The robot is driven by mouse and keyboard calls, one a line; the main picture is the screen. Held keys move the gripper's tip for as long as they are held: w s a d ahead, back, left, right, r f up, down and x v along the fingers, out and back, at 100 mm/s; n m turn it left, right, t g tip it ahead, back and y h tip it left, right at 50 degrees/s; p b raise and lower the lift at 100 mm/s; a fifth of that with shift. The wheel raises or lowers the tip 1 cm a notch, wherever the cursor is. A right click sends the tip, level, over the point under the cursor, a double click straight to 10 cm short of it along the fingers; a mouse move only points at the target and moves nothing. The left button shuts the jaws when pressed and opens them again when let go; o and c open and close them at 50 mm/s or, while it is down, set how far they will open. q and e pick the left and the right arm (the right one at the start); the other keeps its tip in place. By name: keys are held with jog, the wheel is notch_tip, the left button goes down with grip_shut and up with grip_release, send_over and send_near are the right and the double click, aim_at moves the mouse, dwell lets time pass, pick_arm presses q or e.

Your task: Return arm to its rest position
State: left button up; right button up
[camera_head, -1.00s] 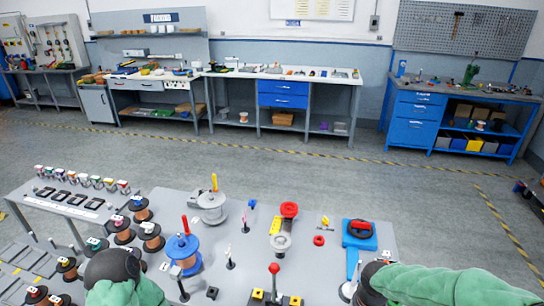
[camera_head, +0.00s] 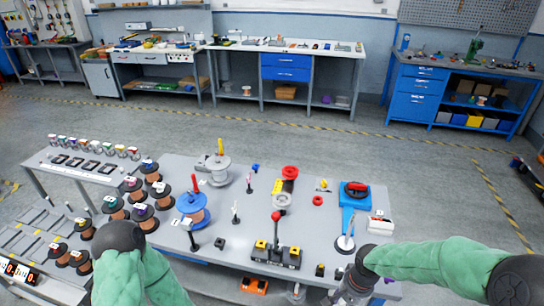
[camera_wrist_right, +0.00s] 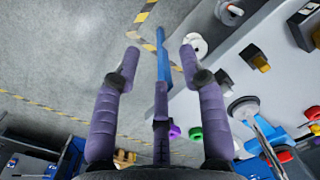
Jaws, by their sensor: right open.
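My right arm comes in from the right in the head view. Its gripper (camera_head: 347,292) is at the front edge of the grey work table (camera_head: 240,240), pointing down. In the right wrist view, the same gripper (camera_wrist_right: 160,58) has its two purple fingers spread apart. A blue bar shows between the fingers; I cannot tell whether it is held, but no finger appears to touch it. My left arm shows at the lower left of the head view, ending in a dark rounded joint; its fingers are not visible.
The table carries a blue spool (camera_head: 192,209), a grey spool (camera_head: 218,172), a black block with yellow parts (camera_head: 276,256), a blue device (camera_head: 353,205) and a red ring (camera_head: 318,201). Copper-coloured spools stand at the left. Open floor lies behind the table.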

jog(key=s+a+f+n+y, duration=0.2)
jog(key=s+a+f, duration=0.1)
jog(key=a+f, duration=0.5)
notch_tip(320, 180, down, 3)
jog(key=shift+s+f+n+y, duration=0.15)
jog(key=shift+s+n+y, duration=0.15)
jog(key=shift+s+y, duration=0.1)
jog(key=shift+o, duration=0.2)
jog(key=s+a+f+n, duration=0.1)
jog(key=s+a+f, duration=0.2)
jog(key=s+f, duration=0.3)
jog(key=shift+s+a+f+n, duration=0.25)
jog(key=shift+f+n, duration=0.05)
jog(key=shift+f, duration=0.65)
